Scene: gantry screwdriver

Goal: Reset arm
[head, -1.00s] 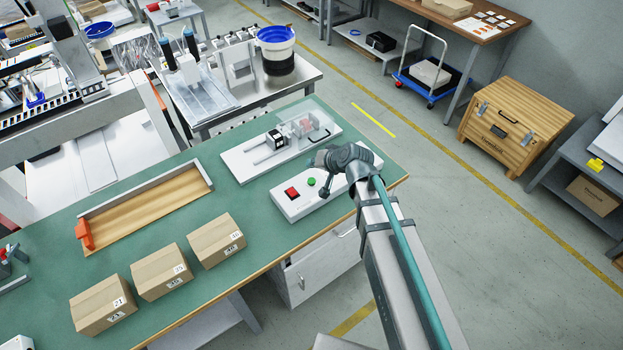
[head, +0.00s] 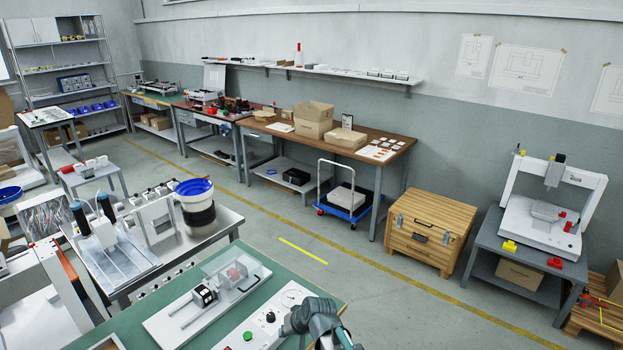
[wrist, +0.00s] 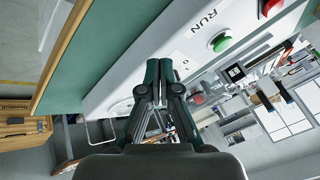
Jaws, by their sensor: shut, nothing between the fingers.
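My gripper (wrist: 153,82) shows in the wrist view with its two dark fingers together and nothing between them. In the head view my gripper (head: 308,318) is at the bottom edge, seen from behind, over the near right part of the green table; its fingertips cannot be made out there. It is close to the white control box (head: 236,338), which has a green button (head: 247,337) and a dark knob. In the wrist view the box carries a green button (wrist: 221,42), a red button (wrist: 271,8) and the word RUN. Whether the gripper touches the box cannot be told.
A white fixture (head: 182,326) with a clear cover stands left of the control box on the green table (head: 120,325). A steel bench (head: 215,228) with a blue-rimmed bowl (head: 194,188) is behind. Open floor (head: 350,290) lies to the right, before a wooden crate (head: 430,232).

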